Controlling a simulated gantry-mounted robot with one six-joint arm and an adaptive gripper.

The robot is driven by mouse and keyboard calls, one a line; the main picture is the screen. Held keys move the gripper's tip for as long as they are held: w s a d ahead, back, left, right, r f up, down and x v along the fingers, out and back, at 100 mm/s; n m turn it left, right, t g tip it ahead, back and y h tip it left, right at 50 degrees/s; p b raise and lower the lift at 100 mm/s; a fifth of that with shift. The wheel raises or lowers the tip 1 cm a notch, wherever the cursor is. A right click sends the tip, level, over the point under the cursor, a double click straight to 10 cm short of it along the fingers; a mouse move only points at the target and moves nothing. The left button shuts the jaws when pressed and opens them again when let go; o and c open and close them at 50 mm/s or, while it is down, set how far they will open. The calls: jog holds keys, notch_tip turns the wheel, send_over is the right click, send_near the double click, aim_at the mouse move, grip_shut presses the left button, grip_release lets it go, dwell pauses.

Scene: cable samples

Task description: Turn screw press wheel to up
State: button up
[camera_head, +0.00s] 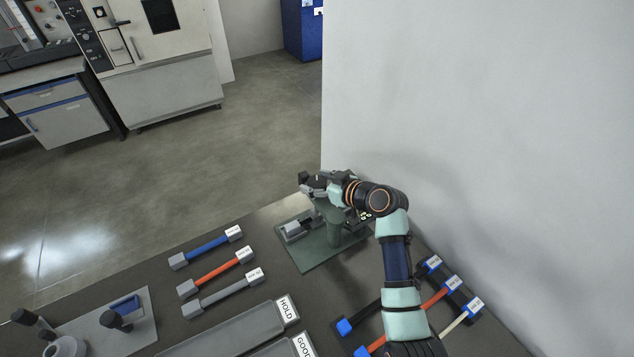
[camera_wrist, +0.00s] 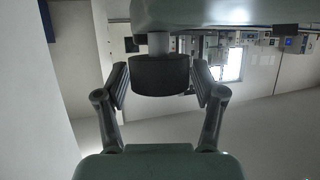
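The screw press (camera_head: 333,232) is a green frame on a flat green base plate (camera_head: 312,262) near the table's far edge. My gripper (camera_head: 314,184) is at the top of the press and hides its upper part in the head view. In the wrist view a short dark cylindrical wheel (camera_wrist: 160,76) sits on a light shaft below a green press part (camera_wrist: 225,12). My gripper's two fingers (camera_wrist: 160,88) stand on either side of the wheel, very close to its rim. Whether they touch it is unclear.
Blue, red and grey cable samples (camera_head: 215,273) lie left of the press. A tray marked HOLD (camera_head: 225,332) lies in front. More cable samples (camera_head: 436,298) lie beside my arm at the right. A pale wall (camera_head: 480,130) rises close behind the table.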

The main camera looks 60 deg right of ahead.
jog(key=c, duration=0.8)
jog(key=shift+f+y+b, duration=0.3)
jog(key=shift+f+b, duration=0.05)
jog(key=shift+b, duration=0.4)
jog(key=n+y+b, duration=0.2)
jog(key=b, duration=0.2)
jog(key=shift+d+f, duration=0.15)
jog(key=shift+f, duration=0.05)
jog(key=shift+r+n+y+b, duration=0.15)
jog(key=shift+n+y+b, duration=0.95)
jog(key=shift+y+b, duration=0.1)
jog(key=shift+r, duration=0.25)
jog(key=o, duration=1.2)
jog(key=shift+r, duration=0.1)
jog(key=v, duration=1.2)
jog(key=shift+s+f, duration=0.1)
jog(key=shift+f, duration=0.1)
